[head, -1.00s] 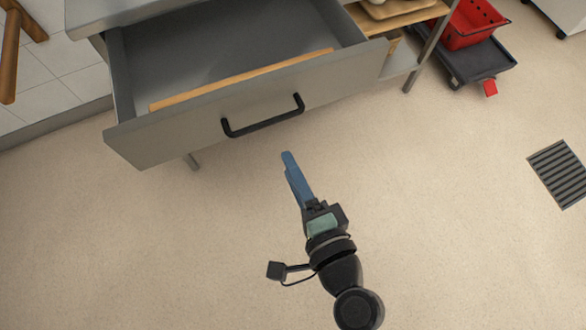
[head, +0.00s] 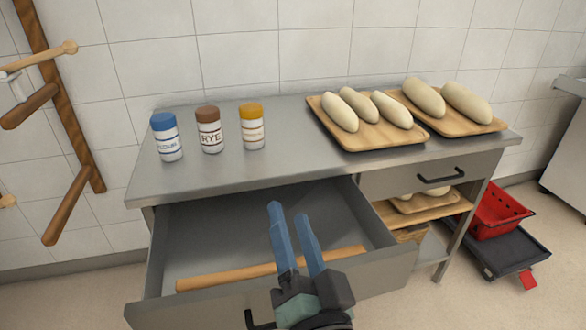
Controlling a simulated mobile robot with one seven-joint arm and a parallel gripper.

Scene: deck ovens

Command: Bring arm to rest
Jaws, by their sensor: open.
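My gripper (head: 291,220) is in the lower middle of the head view. Its two blue fingers stand apart with nothing between them. In the picture it overlaps the open drawer (head: 200,297) of the grey metal table; how far above or in front of the drawer it is I cannot tell. The drawer holds a wooden rolling pin (head: 235,275) lying along its front wall. The gripper body hides part of the drawer front and its black handle (head: 258,321).
Three jars with blue (head: 166,138), brown (head: 209,131) and yellow (head: 251,127) lids stand on the table top (head: 275,165). Two wooden boards (head: 365,134) (head: 480,125) carry pale dough loaves. A red crate (head: 497,212) sits on a dark dolly at right. A wooden rack (head: 70,120) is at left.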

